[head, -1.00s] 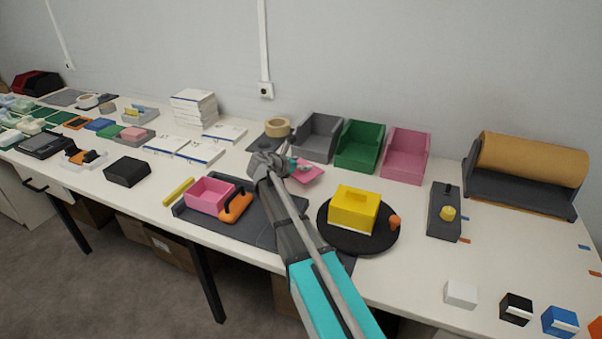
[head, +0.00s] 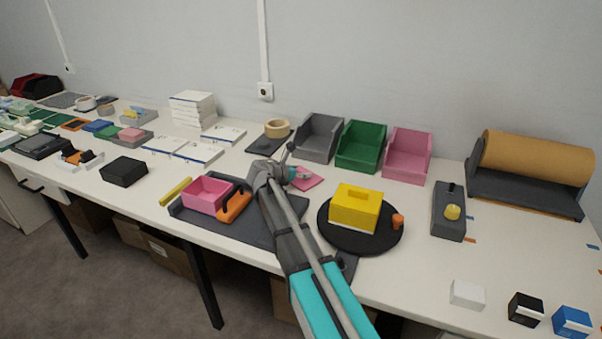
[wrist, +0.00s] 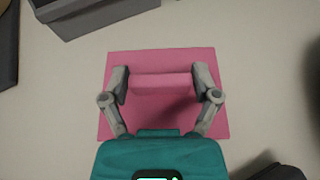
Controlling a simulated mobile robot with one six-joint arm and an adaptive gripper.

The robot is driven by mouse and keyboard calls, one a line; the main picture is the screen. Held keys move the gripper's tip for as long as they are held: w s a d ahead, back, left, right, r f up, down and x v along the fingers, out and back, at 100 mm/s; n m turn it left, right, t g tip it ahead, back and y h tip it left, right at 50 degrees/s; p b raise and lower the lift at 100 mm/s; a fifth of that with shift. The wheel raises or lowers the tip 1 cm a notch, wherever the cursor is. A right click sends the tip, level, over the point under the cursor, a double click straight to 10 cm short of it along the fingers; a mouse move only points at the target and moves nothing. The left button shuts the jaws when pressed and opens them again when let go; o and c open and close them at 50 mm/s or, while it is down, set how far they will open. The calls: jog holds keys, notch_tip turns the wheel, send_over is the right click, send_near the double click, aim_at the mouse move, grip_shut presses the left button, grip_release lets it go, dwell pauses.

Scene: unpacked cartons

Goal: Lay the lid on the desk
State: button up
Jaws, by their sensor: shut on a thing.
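The lid is a flat pink square with a raised pink bar across it. In the wrist view the lid (wrist: 165,65) fills the middle, and my gripper (wrist: 161,86) is shut on its bar, one finger at each end. In the head view the lid (head: 311,184) shows to the right of my gripper (head: 293,174), partly hidden by it. It is low over the desk (head: 420,270) or touching it; I cannot tell which. An open pink box (head: 206,194) sits on a dark grey mat at the left.
A black turntable (head: 376,241) with a yellow box (head: 355,207) is to the right of my arm. Grey, green and pink bins (head: 407,160) stand behind the lid. An orange tool (head: 235,206) leans by the pink box.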

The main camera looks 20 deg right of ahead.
jog(key=shift+f, duration=0.2)
jog(key=o, duration=1)
jog(key=shift+c, duration=0.2)
jog(key=shift+r, duration=0.25)
jog(key=p+v, duration=0.4)
jog(key=v, duration=0.8)
jog(key=shift+p, duration=0.3)
